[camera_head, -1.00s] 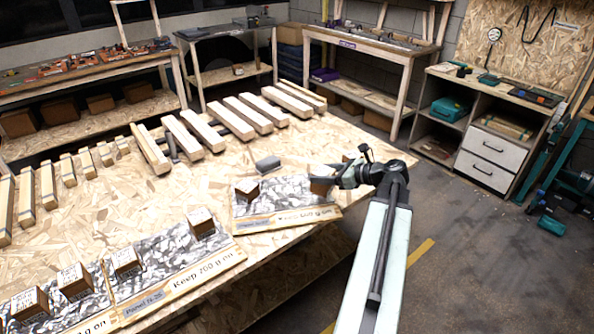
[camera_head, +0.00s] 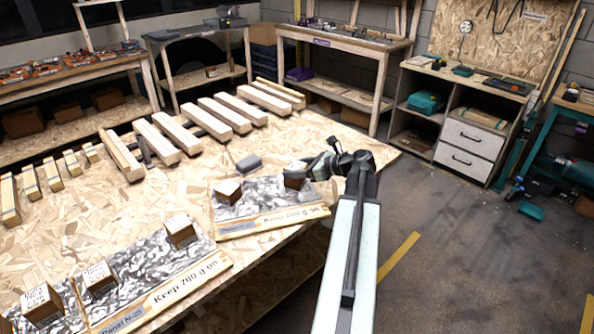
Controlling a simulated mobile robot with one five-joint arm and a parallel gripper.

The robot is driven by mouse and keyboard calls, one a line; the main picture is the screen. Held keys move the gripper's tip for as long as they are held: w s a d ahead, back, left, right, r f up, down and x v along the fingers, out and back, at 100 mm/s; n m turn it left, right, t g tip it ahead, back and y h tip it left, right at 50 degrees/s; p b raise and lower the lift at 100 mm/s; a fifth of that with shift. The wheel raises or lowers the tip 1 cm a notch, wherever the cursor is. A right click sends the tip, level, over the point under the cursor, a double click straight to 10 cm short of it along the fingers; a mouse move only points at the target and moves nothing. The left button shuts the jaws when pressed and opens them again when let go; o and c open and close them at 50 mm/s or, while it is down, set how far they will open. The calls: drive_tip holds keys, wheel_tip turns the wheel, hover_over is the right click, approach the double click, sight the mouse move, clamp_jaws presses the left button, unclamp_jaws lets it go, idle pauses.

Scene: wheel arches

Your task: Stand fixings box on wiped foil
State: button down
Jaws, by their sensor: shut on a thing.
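A small brown box with a pale top (camera_head: 294,179) is in my gripper (camera_head: 303,172), at the right end of the far foil-covered panel (camera_head: 262,197). I cannot tell whether its base touches the foil. My gripper is shut on it from the right and partly hides it. Another brown box with a white label (camera_head: 229,191) stands on the left part of the same foil. The foil is silver and crinkled, with a lettered wooden strip along its front edge.
Nearer foil panels (camera_head: 150,262) carry several labelled boxes, one of them here (camera_head: 180,231). A grey block (camera_head: 248,163) lies just behind the far panel. Wooden bars (camera_head: 225,114) line the back of the chipboard table (camera_head: 190,190). Open floor lies to the right.

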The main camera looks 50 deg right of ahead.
drive_tip(key=shift+f, duration=0.2)
drive_tip(key=shift+c, duration=2.4)
unclamp_jaws()
drive_tip(key=shift+r, duration=0.1)
drive_tip(key=shift+s+d+r+p, duration=0.1)
drive_tip(key=shift+s+r+p, duration=0.25)
drive_tip(key=shift+r, duration=0.05)
drive_tip(key=p+v, duration=0.4)
drive_tip(key=v, duration=0.7)
drive_tip(key=shift+s, duration=0.2)
drive_tip(key=shift+f, duration=0.1)
